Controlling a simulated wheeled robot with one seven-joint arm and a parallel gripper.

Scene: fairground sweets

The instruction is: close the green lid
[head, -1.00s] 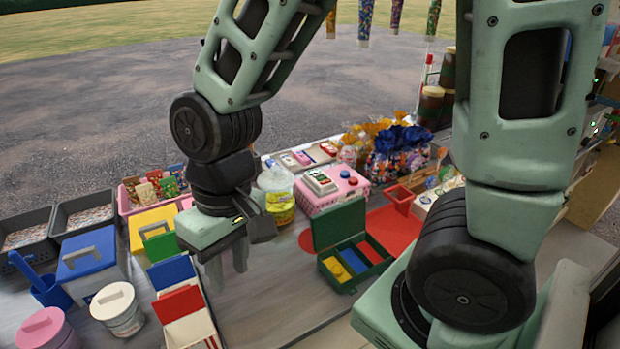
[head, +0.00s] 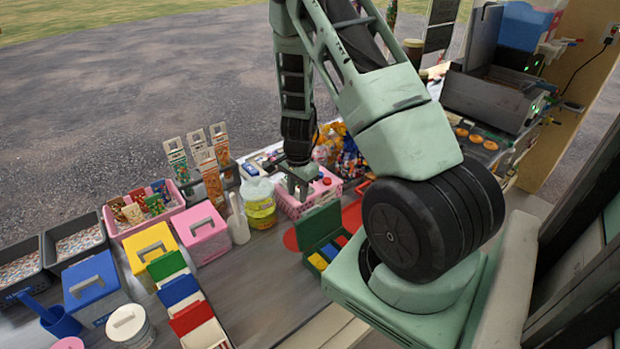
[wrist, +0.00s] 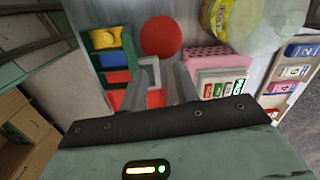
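A green box (head: 325,262) stands open on the counter, with yellow, blue and red compartments inside. Its green lid (head: 319,224) stands raised at the back of the box. The open box also shows at upper left in the wrist view (wrist: 88,55). Another green panel (head: 166,265) sits on a white bin at left, in a row with blue and red ones. My gripper (head: 299,190) hangs above the pink crate, behind and left of the green box. In the wrist view, its two fingers (wrist: 164,72) are apart with nothing gripped; neither touches the green lid.
The pink crate (head: 291,208) and a yellow-labelled tub (head: 260,207) stand close to my gripper. A round red mat (wrist: 161,36) lies beside the green box. Bare counter (head: 262,285) lies left of the box. My arm covers the area right of it.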

